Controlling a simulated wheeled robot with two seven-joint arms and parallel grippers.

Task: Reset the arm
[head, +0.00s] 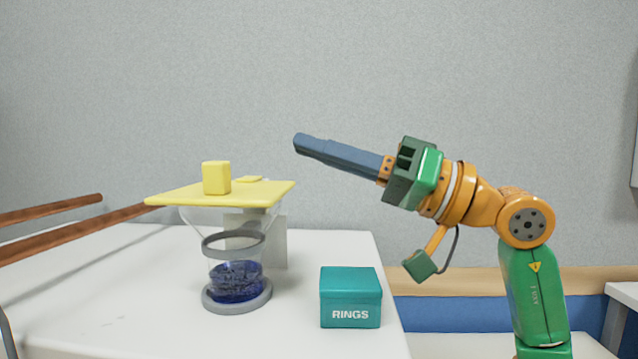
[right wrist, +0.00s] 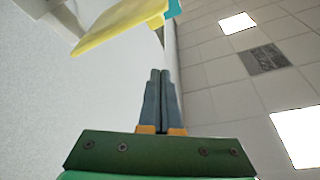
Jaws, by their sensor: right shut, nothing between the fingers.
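My right arm comes in from the right in the head view. My right gripper (head: 300,144) is raised above the table and points left, with its long blue-grey fingers together and nothing between them. In the right wrist view the fingers (right wrist: 159,75) also lie side by side, shut. The fingertips are up and to the right of the yellow board (head: 270,192), apart from it. The board also shows in the right wrist view (right wrist: 115,27). My left gripper is not in view.
A white table (head: 100,300) carries a glass container with blue contents (head: 238,280) beneath the board. A yellow block (head: 216,177) stands on the board. A teal RINGS box (head: 350,290) sits near the table's right edge. Brown rods (head: 70,237) reach in from the left.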

